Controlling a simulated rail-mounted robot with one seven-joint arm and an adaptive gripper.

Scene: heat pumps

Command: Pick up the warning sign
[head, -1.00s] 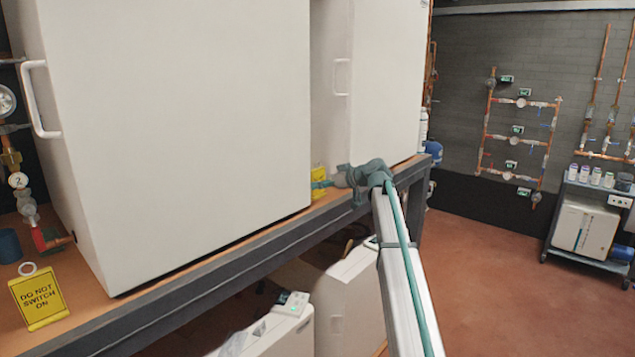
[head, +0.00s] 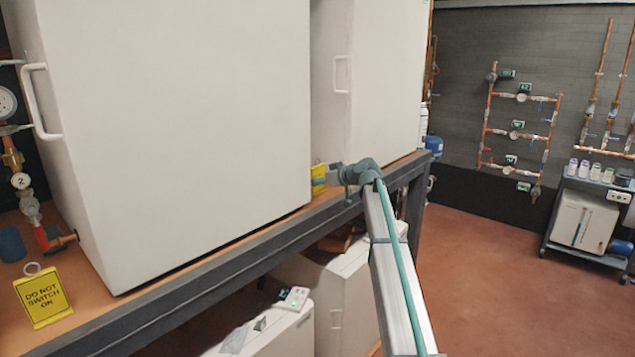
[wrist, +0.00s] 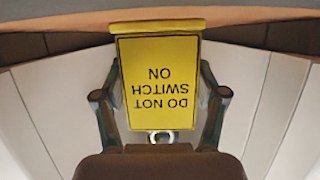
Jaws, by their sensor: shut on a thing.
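A yellow warning sign (wrist: 158,80) reading "DO NOT SWITCH ON" appears upside down in the wrist view, with a pale ring at its lower end. My gripper (wrist: 160,92) has a finger at each side of it and is shut on it. In the head view, this yellow sign (head: 319,174) is small and partly covered by my gripper (head: 326,180), at the bench edge between two white cabinets. A second, matching yellow sign (head: 42,297) with a ring stands on the bench at the far left.
A large white cabinet (head: 180,120) with a handle stands on the bench, and another white cabinet (head: 385,80) stands behind it to the right. White units (head: 270,332) sit below the bench. The red floor (head: 480,270) at right is open, up to a cart (head: 585,222) and wall pipes.

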